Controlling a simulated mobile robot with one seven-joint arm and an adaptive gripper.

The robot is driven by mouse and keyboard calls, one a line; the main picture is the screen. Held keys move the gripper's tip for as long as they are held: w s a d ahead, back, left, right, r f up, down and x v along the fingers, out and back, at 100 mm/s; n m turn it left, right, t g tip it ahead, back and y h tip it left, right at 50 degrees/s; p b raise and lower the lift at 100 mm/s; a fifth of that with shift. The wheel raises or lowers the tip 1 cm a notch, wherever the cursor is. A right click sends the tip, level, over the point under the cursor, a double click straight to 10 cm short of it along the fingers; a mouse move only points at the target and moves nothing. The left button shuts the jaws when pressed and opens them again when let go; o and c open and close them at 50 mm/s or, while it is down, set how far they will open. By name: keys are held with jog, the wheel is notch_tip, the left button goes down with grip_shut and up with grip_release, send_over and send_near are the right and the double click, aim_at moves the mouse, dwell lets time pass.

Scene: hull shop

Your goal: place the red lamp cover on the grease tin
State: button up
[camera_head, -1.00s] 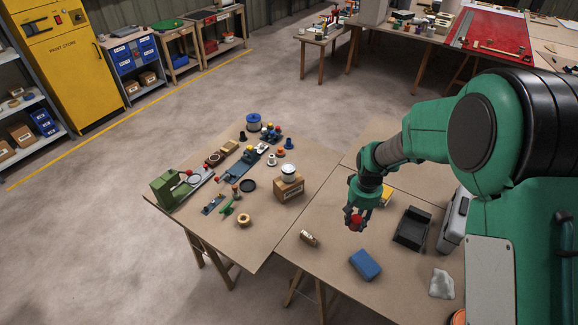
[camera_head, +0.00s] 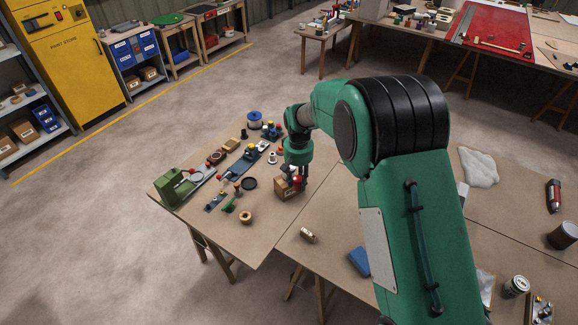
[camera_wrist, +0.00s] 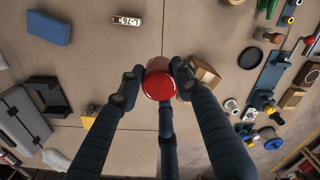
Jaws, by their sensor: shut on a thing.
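My gripper (camera_head: 294,178) is shut on the red lamp cover (camera_head: 297,182). In the wrist view the cover (camera_wrist: 160,82) is a round, glossy red piece between the fingers. The gripper is at the cardboard box (camera_head: 283,190) on the left table, and the box also shows in the wrist view (camera_wrist: 207,72) beside the right finger. The white-topped tin seen earlier on this box, possibly the grease tin, is largely hidden by my gripper. I cannot tell whether the cover touches it.
Several small parts, a green machine (camera_head: 178,187) and a blue spool (camera_head: 254,119) crowd the left table. A wooden ring (camera_head: 246,217) and a labelled block (camera_head: 307,235) lie nearer. A blue block (camera_head: 358,261) is partly behind my arm. Another tin (camera_head: 517,285) stands far right.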

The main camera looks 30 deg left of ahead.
jog(key=shift+a+r, duration=0.1)
jog(key=shift+a, duration=0.1)
jog(key=shift+w, duration=0.1)
jog(key=shift+w+a+f+p, duration=0.2)
jog(key=shift+w+a+f, duration=0.05)
jog(key=shift+w+a, duration=1.65)
jog(key=shift+w+a+f+p, duration=0.15)
jog(key=shift+w+a+f, duration=0.1)
jog(key=shift+w+a, duration=1.6)
jog(key=shift+w+a+f+p, duration=0.2)
jog(key=shift+w+a+f, duration=0.05)
jog(key=shift+w+a, duration=1.6)
jog(key=shift+d, duration=0.1)
jog(key=shift+f, duration=1.8)
jog(key=o, duration=0.6)
jog(key=shift+f, duration=0.1)
jog(key=o, duration=0.4)
jog(key=shift+c, duration=0.2)
